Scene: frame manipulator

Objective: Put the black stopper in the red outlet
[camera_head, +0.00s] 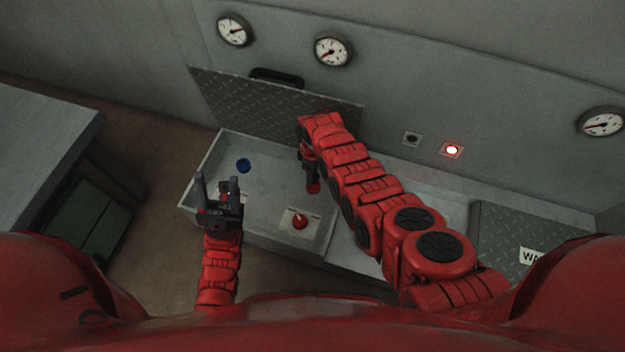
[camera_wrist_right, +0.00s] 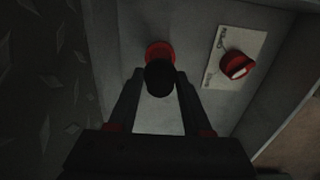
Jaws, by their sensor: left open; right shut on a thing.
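My right gripper (camera_wrist_right: 159,80) is shut on the black stopper (camera_wrist_right: 160,84), which shows between its fingertips in the right wrist view. The red outlet (camera_wrist_right: 160,50) lies right beyond the stopper and is partly covered by it. It also shows in the head view (camera_head: 313,188) as a small red disc just below my right gripper (camera_head: 311,176). I cannot tell whether the stopper touches or sits in the outlet. My left gripper (camera_head: 216,184) is open and empty, over the near left part of the basin.
A blue outlet (camera_head: 243,165) is at the basin's left. A red knob (camera_head: 300,221) on a labelled plate is on the basin's near side. A raised metal lid (camera_head: 255,105) stands behind the basin. A red light (camera_head: 452,150) glows on the wall.

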